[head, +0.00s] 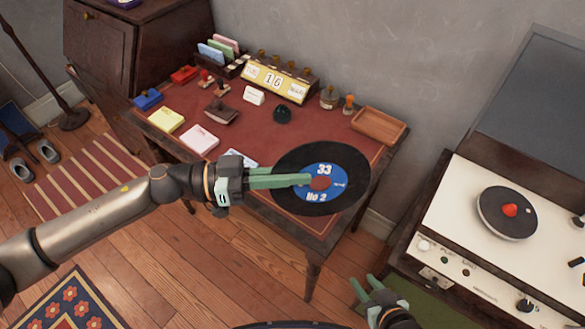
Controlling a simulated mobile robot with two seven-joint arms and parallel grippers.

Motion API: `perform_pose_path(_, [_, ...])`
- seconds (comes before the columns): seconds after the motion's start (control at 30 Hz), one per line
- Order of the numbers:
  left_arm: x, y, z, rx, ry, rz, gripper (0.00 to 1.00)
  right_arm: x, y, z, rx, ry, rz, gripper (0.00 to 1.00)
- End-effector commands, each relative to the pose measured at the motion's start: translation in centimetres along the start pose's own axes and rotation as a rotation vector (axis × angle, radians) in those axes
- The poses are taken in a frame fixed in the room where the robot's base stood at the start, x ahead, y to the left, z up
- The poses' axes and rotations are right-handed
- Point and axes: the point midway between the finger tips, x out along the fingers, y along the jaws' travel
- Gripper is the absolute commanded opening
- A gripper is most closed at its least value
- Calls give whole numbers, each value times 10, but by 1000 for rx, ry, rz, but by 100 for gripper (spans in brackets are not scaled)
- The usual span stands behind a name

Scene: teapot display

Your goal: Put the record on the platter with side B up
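The record (292,193) is a black disc with a blue label reading "33" and "No 2" and a red centre. No side letter is readable. My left gripper (305,179) reaches in from the left and is shut on the record's left part, one green finger lying across its upper face. The record shows over the desk's front right part. The platter (497,222) is a small dark disc with a red knob in its middle, on the cream record player (455,225) at right. My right gripper (363,286) is low in the view, fingers apart and empty.
The player's grey lid (530,100) stands raised behind the platter. Floor shows between desk and player.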

Motion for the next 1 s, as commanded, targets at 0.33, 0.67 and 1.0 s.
perform_pose_path(0.33, [0, 2, -8, -417, 0, -1, 0, -19, -2, -21, 0, -2, 0, 39])
perform_pose_path(0.67, [0, -1, 0, -888, -2, -1, 0, -30, -3, -34, 0, 5, -1, 39])
perform_pose_path(1.0, [0, 0, 0, -1318, 0, -1, 0, -29, -3, -32, 0, 1, 0, 39])
